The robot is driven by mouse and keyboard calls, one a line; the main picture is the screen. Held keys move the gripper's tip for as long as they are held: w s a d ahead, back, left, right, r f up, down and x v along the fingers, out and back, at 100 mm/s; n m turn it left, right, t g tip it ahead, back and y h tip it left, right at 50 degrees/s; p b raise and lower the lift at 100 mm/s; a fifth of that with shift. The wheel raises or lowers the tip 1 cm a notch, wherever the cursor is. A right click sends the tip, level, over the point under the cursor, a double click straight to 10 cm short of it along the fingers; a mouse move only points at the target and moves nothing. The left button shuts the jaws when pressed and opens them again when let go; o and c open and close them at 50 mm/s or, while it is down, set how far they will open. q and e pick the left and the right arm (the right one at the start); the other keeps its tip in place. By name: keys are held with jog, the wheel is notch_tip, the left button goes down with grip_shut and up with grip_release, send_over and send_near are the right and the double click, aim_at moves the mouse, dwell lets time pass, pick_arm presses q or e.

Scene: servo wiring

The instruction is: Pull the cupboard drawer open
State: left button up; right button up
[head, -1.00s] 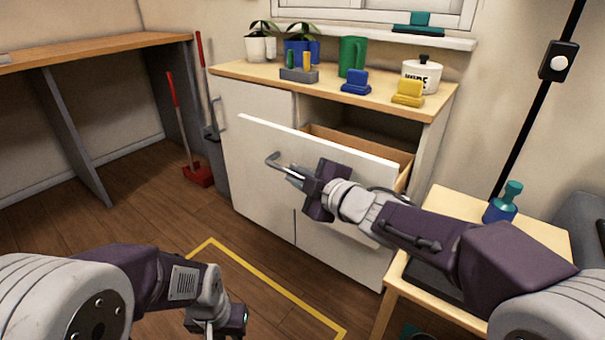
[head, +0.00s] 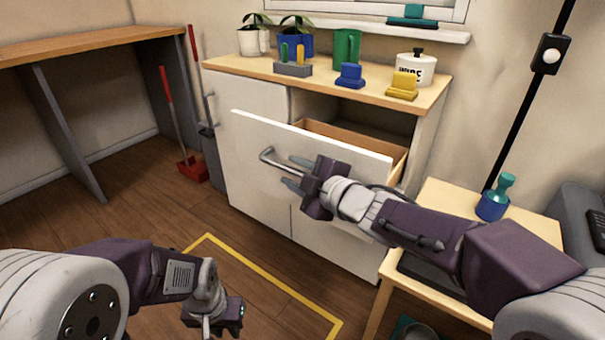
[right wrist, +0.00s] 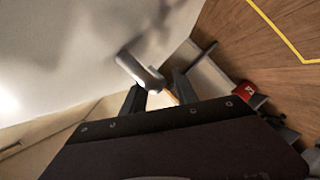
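The cupboard drawer (head: 310,150) has a white front and stands pulled out, with its wooden inside (head: 350,140) showing behind the front. Its grey bar handle (head: 268,157) is on the front and also shows in the right wrist view (right wrist: 140,72). My right gripper (head: 294,173) is at the handle with its two fingers spread apart; in the right wrist view the handle lies just ahead of the fingertips. Whether a finger touches it I cannot tell. My left gripper (head: 214,318) hangs low at the bottom, away from the cupboard; its fingers are not clear.
A small wooden table (head: 440,200) stands right of the drawer, under my right arm. Yellow tape (head: 270,280) marks open floor in front.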

jog(key=p+v, duration=0.3)
jog(key=v, duration=0.4)
jog(key=shift+s+d, duration=0.25)
jog(key=shift+s, duration=0.05)
